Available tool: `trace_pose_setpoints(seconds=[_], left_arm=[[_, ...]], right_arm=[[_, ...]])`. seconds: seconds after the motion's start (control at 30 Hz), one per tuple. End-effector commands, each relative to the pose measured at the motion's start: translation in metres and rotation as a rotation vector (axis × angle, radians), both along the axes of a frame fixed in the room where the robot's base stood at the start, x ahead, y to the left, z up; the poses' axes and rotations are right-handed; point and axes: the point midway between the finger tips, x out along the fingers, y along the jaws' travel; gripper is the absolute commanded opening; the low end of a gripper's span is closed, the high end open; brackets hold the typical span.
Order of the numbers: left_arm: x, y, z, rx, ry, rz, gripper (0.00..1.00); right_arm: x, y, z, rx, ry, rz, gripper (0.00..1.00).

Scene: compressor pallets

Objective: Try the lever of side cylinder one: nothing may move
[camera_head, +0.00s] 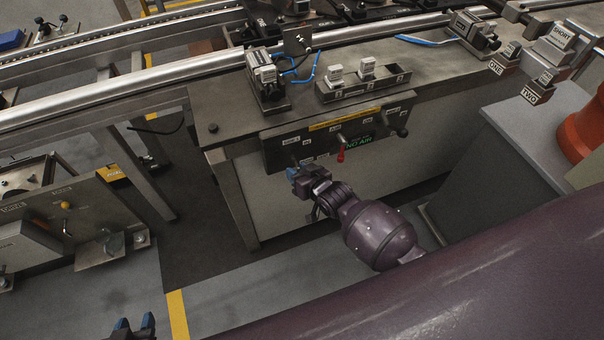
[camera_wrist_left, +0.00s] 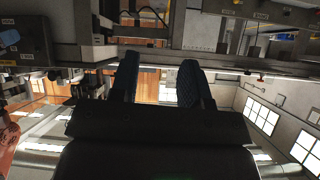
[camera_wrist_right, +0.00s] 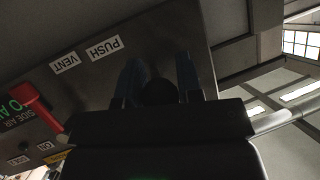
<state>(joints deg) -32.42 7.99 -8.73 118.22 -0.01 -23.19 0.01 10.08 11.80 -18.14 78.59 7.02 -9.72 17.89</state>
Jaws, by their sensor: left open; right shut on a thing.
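The dark valve panel (camera_head: 335,138) hangs on the bench front, with a green NO AIR display (camera_head: 359,143) and a red lever (camera_head: 341,155). My right gripper (camera_head: 294,174) is at the panel's lower left. The red lever (camera_wrist_right: 42,104) shows there too. The lever's shaft is hidden. A side cylinder unit (camera_head: 267,82) stands on the bench above the panel. My left gripper (camera_head: 135,328) is open and empty, low at left.
A rack (camera_head: 350,90) with two pale-topped blocks stands on the bench. Another cylinder unit (camera_head: 472,33) is at the right. Blocks marked ONE (camera_head: 496,68) and TWO (camera_head: 531,96) are farther right. A conveyor rail (camera_head: 100,100) runs along the left; floor lies open below the bench.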

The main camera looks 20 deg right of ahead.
Motion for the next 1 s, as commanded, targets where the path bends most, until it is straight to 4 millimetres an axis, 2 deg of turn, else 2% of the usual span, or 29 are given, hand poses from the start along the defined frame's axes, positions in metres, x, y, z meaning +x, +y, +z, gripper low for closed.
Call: trace_pose_setpoints(seconds=[0.03,0.17,0.43,0.7,1.0], left_arm=[[0.001,0.001,0.014,0.001,-0.015,0.003,0.43],[-0.003,0.004,0.024,0.002,-0.017,0.009,0.43],[-0.013,0.008,0.036,0.005,-0.007,0.018,0.43],[-0.006,0.008,0.058,0.007,-0.030,0.015,0.43],[-0.001,0.008,0.065,0.006,-0.041,0.013,0.43]], right_arm=[[0.003,-0.001,0.014,-0.005,0.026,0.000,0.00],[0.002,-0.001,0.018,-0.008,0.120,0.001,0.00],[0.002,0.000,0.023,-0.013,0.294,0.001,0.00],[0.003,0.000,0.025,-0.015,0.405,0.000,0.00],[0.003,0.000,0.025,-0.015,0.442,0.000,0.00]])
